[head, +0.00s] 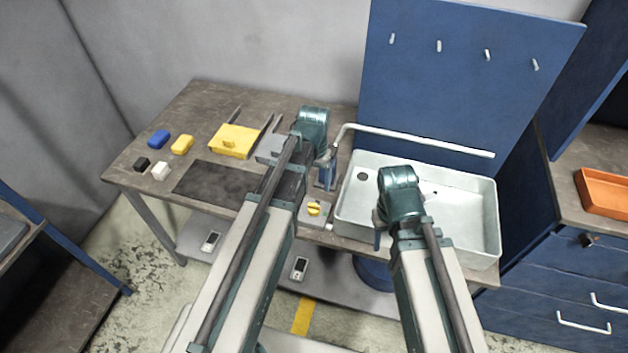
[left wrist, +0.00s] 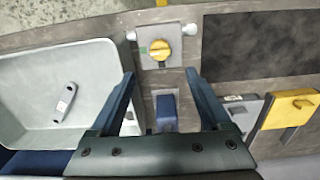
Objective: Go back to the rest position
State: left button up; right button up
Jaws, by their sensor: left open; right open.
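My left gripper (head: 325,174) is open above the bench, between the dark mat and the sink. In the left wrist view its two fingers (left wrist: 160,74) stand wide apart with nothing held between them. A small blue block-like part (left wrist: 166,112) shows below, between the fingers. A yellow knob on a grey plate (left wrist: 160,50) lies just beyond the fingertips; the knob also shows in the head view (head: 314,208). My right gripper (head: 378,232) is open at the sink's front left, mostly hidden by its own wrist. No load is visible at it.
A pale sink (head: 348,215) with a bent pipe (head: 420,140) stands on the bench; a small grey piece (left wrist: 66,100) lies inside it. A yellow case (head: 234,141), small blocks and a dark mat (head: 215,183) are at left. A blue hook panel (head: 450,90) rises behind. An orange tray (head: 604,192) is at right.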

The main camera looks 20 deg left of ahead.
pick_arm(q)
notch_tip(320, 180, up, 2)
jog(key=shift+r+p, duration=0.1)
jog(key=shift+p, duration=0.4)
pick_arm(e)
notch_tip(320, 180, up, 2)
